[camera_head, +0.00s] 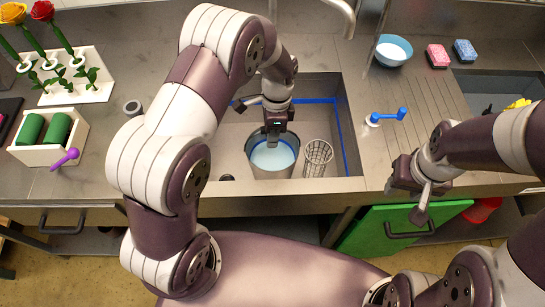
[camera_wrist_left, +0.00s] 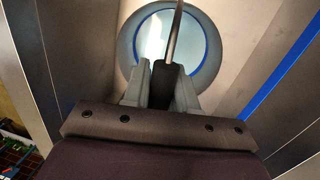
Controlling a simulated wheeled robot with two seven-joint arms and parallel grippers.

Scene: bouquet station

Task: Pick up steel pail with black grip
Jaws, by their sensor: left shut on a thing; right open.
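The steel pail (camera_head: 272,159) stands in the sink and holds pale bluish-white contents. In the left wrist view the pail (camera_wrist_left: 130,40) lies below my gripper, with a thin metal handle and its black grip (camera_wrist_left: 162,82) in front of it. My left gripper (camera_head: 275,130) reaches down into the sink over the pail. In the left wrist view my left gripper (camera_wrist_left: 160,88) has its grey fingers closed on the black grip. My right gripper (camera_head: 421,190) is open and empty, in front of the counter at the right, away from the pail.
The sink (camera_head: 322,95) has a blue line along its walls. A wire basket (camera_head: 317,158) stands close to the pail's right. A blue-handled tap (camera_head: 388,117) and a blue bowl (camera_head: 393,50) are on the counter at right. A flower rack (camera_head: 88,84) stands at left.

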